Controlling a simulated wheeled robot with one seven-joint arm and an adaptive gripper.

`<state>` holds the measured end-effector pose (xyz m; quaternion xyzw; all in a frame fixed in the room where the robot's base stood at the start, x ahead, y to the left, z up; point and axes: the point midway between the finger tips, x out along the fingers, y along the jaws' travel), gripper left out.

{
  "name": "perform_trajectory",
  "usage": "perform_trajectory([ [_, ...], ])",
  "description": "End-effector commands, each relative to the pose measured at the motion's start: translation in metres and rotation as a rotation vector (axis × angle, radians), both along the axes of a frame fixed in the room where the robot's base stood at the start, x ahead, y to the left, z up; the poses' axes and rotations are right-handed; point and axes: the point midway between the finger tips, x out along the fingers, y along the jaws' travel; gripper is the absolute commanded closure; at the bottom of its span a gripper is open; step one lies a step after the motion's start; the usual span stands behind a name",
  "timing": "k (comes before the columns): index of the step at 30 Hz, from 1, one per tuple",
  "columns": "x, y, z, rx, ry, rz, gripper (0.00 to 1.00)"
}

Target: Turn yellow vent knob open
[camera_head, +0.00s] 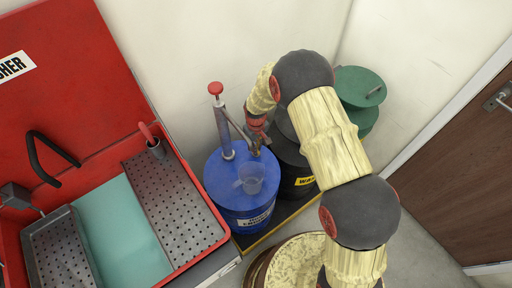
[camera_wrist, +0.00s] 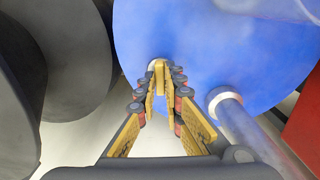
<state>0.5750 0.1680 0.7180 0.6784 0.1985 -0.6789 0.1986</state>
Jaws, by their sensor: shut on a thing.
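The yellow vent knob (camera_wrist: 159,69) shows in the wrist view as a small yellow piece above a pale fitting on the blue drum lid (camera_wrist: 200,45). My gripper (camera_wrist: 160,84) is shut on the knob, with one finger on each side. The fingers hide part of it. In the head view, my gripper (camera_head: 257,148) reaches down to the right side of the blue drum (camera_head: 221,188), and the knob is too small and covered to make out there.
A pump with a red top (camera_head: 216,89) rises from the drum, left of my gripper. A clear jug (camera_head: 250,178) is on the lid. A black drum (camera_head: 292,178) stands close to the right, and a green container (camera_head: 361,87) behind. A red parts washer (camera_head: 60,75) fills the left.

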Motion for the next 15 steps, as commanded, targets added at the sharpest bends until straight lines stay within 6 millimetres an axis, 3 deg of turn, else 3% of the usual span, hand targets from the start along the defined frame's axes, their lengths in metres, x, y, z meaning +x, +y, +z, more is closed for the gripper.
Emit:
perform_trajectory([
  [10,0.0005,0.0002,0.0003,0.001,-0.001,-0.001,0.73],
  [15,0.0003,0.0001,0.0002,0.001,-0.001,-0.001,0.73],
])
